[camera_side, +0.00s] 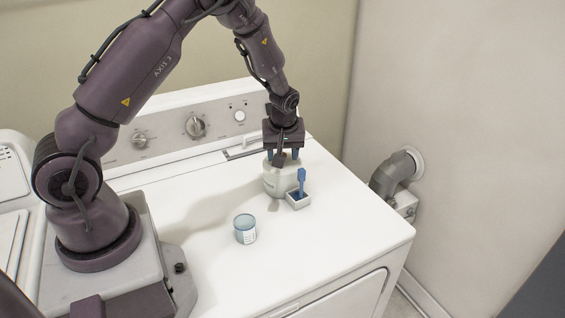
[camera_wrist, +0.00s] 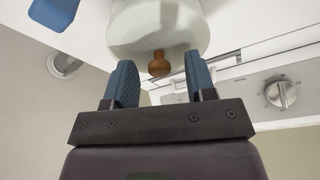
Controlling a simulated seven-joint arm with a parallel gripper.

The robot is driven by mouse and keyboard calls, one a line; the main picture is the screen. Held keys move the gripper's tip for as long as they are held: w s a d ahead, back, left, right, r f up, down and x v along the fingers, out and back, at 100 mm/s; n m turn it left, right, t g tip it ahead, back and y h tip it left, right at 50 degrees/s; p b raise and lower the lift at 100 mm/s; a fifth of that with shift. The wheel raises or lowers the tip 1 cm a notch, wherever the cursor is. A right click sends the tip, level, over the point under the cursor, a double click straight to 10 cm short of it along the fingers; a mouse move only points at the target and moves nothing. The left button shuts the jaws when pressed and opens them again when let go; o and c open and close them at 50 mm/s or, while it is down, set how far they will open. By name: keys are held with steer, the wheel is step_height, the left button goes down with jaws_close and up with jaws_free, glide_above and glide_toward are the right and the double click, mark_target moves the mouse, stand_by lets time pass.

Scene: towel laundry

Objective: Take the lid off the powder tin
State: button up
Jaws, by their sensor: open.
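The powder tin (camera_side: 276,186) is a rounded, pale white-grey container standing upright on the white machine top. Its body fills the top of the wrist view (camera_wrist: 150,22). The lid has a small brown knob (camera_wrist: 158,66), seen in the wrist view; in the side view the gripper hides it. My gripper (camera_side: 282,156) is directly above the tin, pointing down. In the wrist view its blue fingers (camera_wrist: 159,62) are apart, one on each side of the knob, with gaps visible. The lid's seam cannot be made out.
A small white box (camera_side: 298,202) with an upright blue handle (camera_side: 301,178) stands close to the tin's right. A glass jar (camera_side: 245,231) with a pale label stands nearer the front. The control panel (camera_side: 168,128) rises behind. The machine's front right top is clear.

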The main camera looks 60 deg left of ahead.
jaws_close()
stand_by(0.3)
